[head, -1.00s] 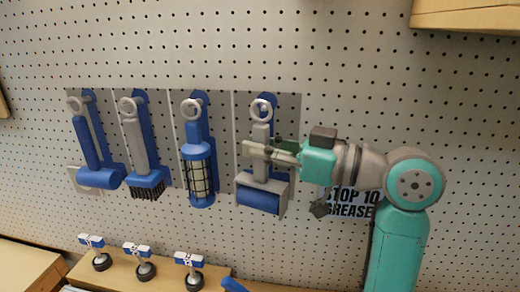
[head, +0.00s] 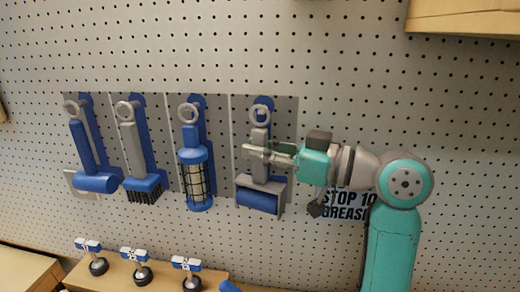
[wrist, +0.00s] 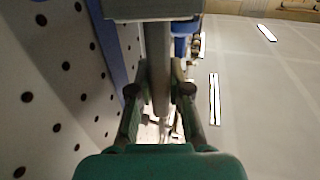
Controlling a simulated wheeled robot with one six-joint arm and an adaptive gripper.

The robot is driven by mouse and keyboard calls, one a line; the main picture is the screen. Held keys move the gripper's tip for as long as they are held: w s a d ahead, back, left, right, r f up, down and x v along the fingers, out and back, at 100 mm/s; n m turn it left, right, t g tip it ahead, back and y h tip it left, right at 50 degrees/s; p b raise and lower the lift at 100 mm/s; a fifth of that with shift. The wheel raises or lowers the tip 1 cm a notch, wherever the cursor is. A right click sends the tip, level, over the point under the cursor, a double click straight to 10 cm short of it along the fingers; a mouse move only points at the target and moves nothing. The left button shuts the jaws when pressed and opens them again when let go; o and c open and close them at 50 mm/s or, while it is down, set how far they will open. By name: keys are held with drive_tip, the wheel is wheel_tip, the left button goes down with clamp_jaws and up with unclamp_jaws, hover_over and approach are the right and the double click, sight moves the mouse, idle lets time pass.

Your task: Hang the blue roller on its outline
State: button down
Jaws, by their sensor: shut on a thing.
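The blue roller (head: 259,199) has a blue cylinder in a grey frame, a grey handle and a grey ring on top. It is upright in front of the rightmost grey panel, over a blue outline (head: 264,103) whose top shows behind the ring. My gripper (head: 266,155) comes from the right and is shut on the roller's handle. In the wrist view, my gripper (wrist: 160,95) has a finger on each side of the grey handle (wrist: 158,50). Whether the ring sits on a peg cannot be told.
Three tools hang to the left: a blue-headed hammer (head: 95,183), a brush (head: 142,188) and a caged lamp (head: 195,178). Several small blue-and-white stands (head: 187,266) are on the wooden bench below. A sign (head: 345,203) is on the pegboard, partly behind my arm.

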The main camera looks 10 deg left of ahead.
drive_tip(key=c, duration=1)
unclamp_jaws()
